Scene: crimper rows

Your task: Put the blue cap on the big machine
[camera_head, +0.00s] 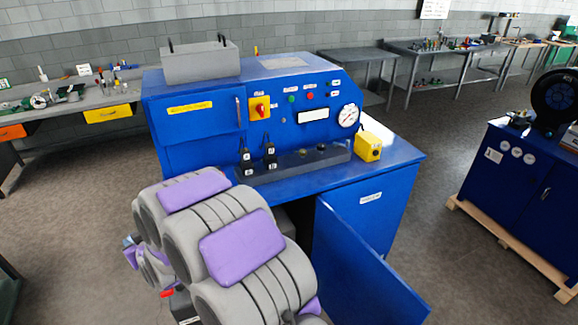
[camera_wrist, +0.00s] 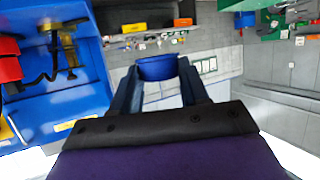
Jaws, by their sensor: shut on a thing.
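The big blue machine (camera_head: 205,135) stands in the middle of the head view, with a panel of switches, a dial gauge and a grey box on top. Its lower front door (camera_head: 360,265) hangs open. In the wrist view, my gripper (camera_wrist: 160,82) is shut on a blue cap (camera_wrist: 158,68), which sits between the fingertips. A blue machine body (camera_wrist: 60,100) fills the left of that view, apart from the cap. In the head view my arm covers the lower middle, and I cannot make out the gripper or the cap there.
A dark ledge with black knobs (camera_head: 268,155) and a yellow box (camera_head: 367,147) sit on the machine's front shelf. A workbench (camera_head: 75,108) with tools is at the left. Another blue cabinet (camera_head: 520,170) on a pallet stands at the right. The floor between is clear.

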